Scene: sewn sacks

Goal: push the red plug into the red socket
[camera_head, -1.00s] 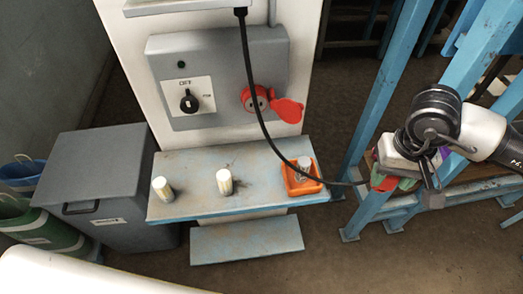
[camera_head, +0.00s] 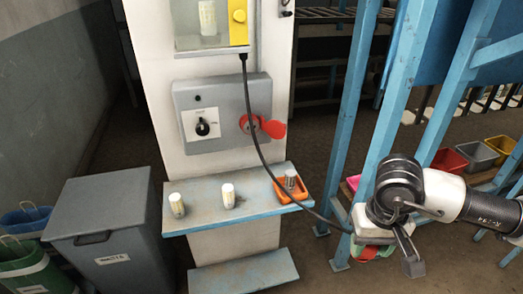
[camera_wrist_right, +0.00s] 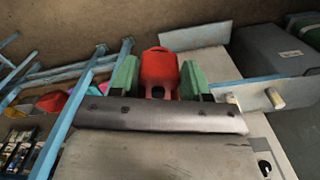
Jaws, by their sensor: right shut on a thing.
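The red socket (camera_head: 250,124) is on the grey switch box of the white column in the head view, with its red lid (camera_head: 273,129) swung open to the right. My right gripper (camera_head: 371,252) is low and to the right of the socket, well apart from it. In the right wrist view, the green fingers of my right gripper (camera_wrist_right: 160,78) are shut on the red plug (camera_wrist_right: 159,68). The plug is mostly hidden behind the gripper in the head view. A black cable (camera_head: 262,155) runs from the column down to the gripper. My left gripper is not in view.
A shelf (camera_head: 238,212) below the socket holds two pale cylinders (camera_head: 228,196) and an orange tray (camera_head: 288,194) with a metal piece. A blue frame (camera_head: 366,130) stands between the column and my right arm. A grey bin (camera_head: 104,215) is at the left.

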